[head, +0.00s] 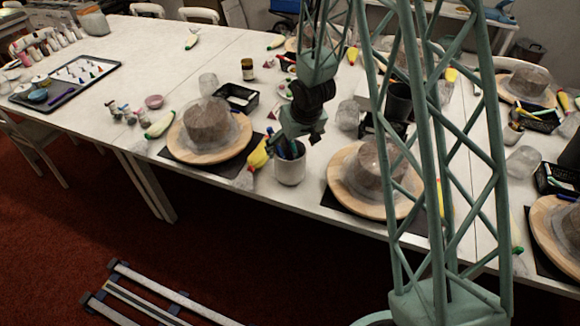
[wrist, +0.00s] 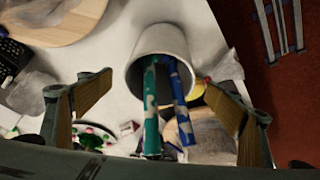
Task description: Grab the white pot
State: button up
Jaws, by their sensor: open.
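The white pot (head: 290,172) stands upright near the table's front edge, between two turntables in the head view. Several blue and teal tubes stick out of its top. In the wrist view the white pot (wrist: 160,41) shows at the top centre, with a teal and a blue patterned tube leaning out toward me. My gripper (wrist: 158,82) is open, with one finger to each side of the tubes and none seen touching the pot. In the head view my gripper (head: 285,146) hangs right over the pot's rim; its fingertips are hard to make out.
Left of the pot is a wooden turntable (head: 183,152) with a wrapped brown cake; another turntable (head: 345,194) is on the right. A yellow bottle (head: 258,155) lies close beside the pot's left. A black tray (head: 236,96) sits behind. My green lattice column covers part of the right side.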

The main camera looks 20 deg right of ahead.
aim_at(290, 153)
jog(key=shift+f, duration=0.1)
jog(key=shift+b+x, duration=0.4)
jog(key=shift+x, duration=2.1)
jog(key=shift+c, duration=0.2)
jog(key=c, duration=1.6)
